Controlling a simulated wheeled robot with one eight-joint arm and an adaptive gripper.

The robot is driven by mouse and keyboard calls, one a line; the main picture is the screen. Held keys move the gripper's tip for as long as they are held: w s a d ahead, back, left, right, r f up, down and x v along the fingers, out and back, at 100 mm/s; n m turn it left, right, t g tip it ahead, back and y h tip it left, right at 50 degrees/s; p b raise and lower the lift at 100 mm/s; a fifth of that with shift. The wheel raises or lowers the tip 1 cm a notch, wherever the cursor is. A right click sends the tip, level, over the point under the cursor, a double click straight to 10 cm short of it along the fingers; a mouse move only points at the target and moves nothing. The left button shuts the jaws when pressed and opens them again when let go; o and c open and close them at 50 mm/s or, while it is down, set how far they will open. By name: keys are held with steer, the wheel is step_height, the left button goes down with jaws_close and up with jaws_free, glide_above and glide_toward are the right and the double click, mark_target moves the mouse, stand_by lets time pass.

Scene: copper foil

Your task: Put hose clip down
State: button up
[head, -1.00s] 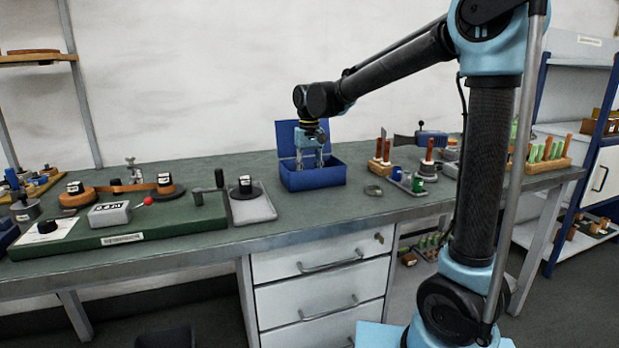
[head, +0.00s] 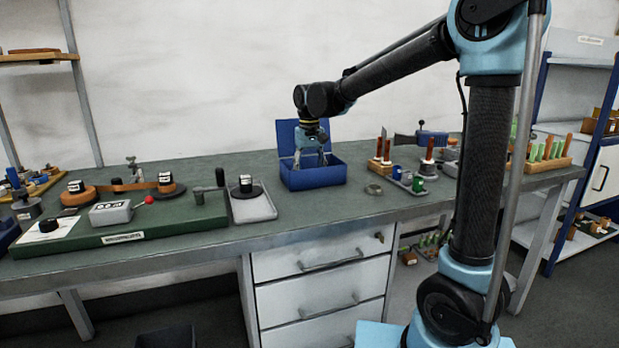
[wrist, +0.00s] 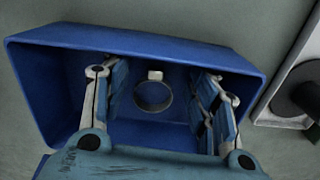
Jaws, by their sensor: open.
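The hose clip (wrist: 153,94), a metal ring with a small screw housing, is inside the open blue box (head: 315,178). In the wrist view it lies between the spread fingers of my gripper (wrist: 162,84), with a visible gap on each side. My gripper (head: 311,160) is open and reaches down into the box, which also fills much of the wrist view (wrist: 50,75). The clip in the box is hidden from the head view by the front wall.
A similar metal ring (head: 374,189) lies on the bench right of the box. A grey tray (head: 252,209) with a black part stands to the left. A small tray (head: 408,183) with green and blue pieces is to the right. The box lid (head: 285,135) stands raised behind.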

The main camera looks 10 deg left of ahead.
step_height(320, 180, up, 12)
steer(key=shift+f, duration=0.25)
stand_by(0.4)
